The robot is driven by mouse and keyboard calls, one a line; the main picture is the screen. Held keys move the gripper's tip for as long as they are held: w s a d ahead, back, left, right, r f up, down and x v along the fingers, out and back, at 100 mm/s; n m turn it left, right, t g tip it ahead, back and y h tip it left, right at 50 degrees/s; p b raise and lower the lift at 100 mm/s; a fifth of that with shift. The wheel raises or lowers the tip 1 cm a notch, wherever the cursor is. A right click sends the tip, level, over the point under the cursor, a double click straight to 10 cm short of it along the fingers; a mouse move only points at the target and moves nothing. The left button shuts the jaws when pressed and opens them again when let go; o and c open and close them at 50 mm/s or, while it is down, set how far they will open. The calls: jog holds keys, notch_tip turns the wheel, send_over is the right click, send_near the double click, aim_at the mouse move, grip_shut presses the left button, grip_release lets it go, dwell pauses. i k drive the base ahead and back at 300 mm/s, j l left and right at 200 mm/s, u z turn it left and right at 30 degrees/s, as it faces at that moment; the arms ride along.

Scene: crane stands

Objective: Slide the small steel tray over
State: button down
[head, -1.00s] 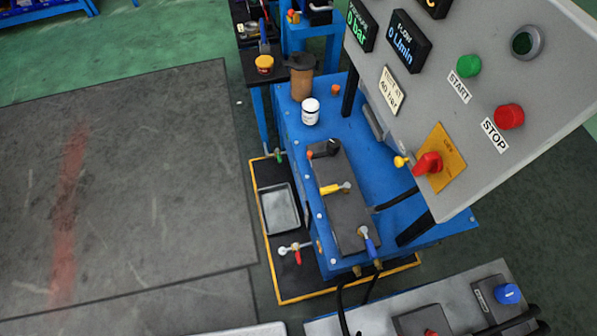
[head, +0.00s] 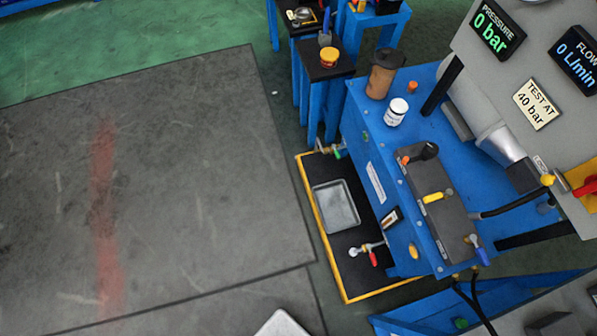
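The small steel tray (head: 336,206) is a shallow grey rectangular tray with a raised rim. It appears empty and lies on a low black base with a yellow edge (head: 325,248), at the left foot of the blue stand. Its whole outline shows. My gripper is not in view, so I cannot see whether it is open or shut.
A valve with a red handle (head: 373,258) stands just below the tray, and a green-handled fitting (head: 340,152) above it. The blue stand (head: 390,150) rises close on the right. The dark floor mat (head: 200,190) to the left is clear.

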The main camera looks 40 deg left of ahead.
aim_at(338, 211)
jog(key=k+j+u, duration=0.15)
jog(key=k, duration=0.25)
jog(key=k+j+u, duration=0.15)
jog(key=k, duration=0.25)
jog(key=k+j+u, duration=0.2)
jog(key=k, duration=0.2)
jog(key=i+j, duration=0.25)
jog(key=i, duration=0.25)
jog(key=i+j, duration=0.2)
jog(key=i, duration=0.25)
jog(key=i+j+u, duration=0.1)
jog(key=i+j, duration=0.15)
jog(key=i, duration=0.25)
jog(key=i+j, duration=0.2)
jog(key=i, duration=0.3)
jog(key=i+j, duration=0.15)
jog(key=i, duration=0.35)
